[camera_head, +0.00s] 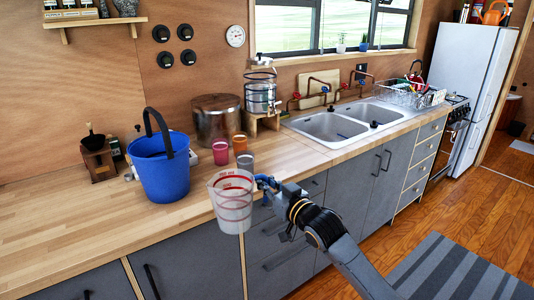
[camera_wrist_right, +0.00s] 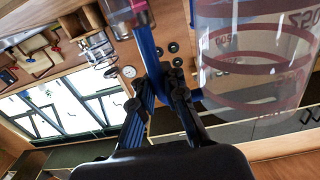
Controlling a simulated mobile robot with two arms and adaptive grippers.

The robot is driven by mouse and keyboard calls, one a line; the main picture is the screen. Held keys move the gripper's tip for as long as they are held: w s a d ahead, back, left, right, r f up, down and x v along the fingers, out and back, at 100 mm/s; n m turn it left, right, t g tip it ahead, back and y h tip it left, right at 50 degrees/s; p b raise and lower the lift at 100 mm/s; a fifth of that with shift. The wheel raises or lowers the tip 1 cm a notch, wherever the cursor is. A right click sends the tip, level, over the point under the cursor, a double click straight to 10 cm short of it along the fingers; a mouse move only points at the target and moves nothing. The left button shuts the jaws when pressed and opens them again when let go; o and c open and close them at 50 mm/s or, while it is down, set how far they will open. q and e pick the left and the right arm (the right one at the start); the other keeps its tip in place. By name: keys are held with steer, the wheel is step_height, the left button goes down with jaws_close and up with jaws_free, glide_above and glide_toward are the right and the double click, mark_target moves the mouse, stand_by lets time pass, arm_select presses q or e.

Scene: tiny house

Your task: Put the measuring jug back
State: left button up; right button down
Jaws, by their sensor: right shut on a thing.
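The measuring jug (camera_head: 232,203) is clear with red markings and looks upright in the head view. It is at the front edge of the wooden counter, and its lower part overlaps the drawer fronts below. My right gripper (camera_head: 266,184) is shut on the jug's handle side, to the right of the jug. In the right wrist view the jug (camera_wrist_right: 255,60) fills the upper right, beside the gripper (camera_wrist_right: 165,75). Whether the jug touches the counter edge I cannot tell. My left gripper is in neither view.
A blue bucket (camera_head: 163,172), several coloured cups (camera_head: 220,151), a metal pot (camera_head: 216,117) and a glass dispenser (camera_head: 260,92) stand on the counter. A double sink (camera_head: 335,127) is to the right. Bare counter (camera_head: 70,225) lies at the front left.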

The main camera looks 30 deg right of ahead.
steer(key=s+a+f, duration=0.5)
steer(key=s+a, duration=0.4)
steer(key=s, duration=0.2)
steer(key=s+a+f, duration=0.4)
steer(key=s+a, duration=0.4)
steer(key=s, duration=0.4)
steer(key=shift+a+f, duration=0.35)
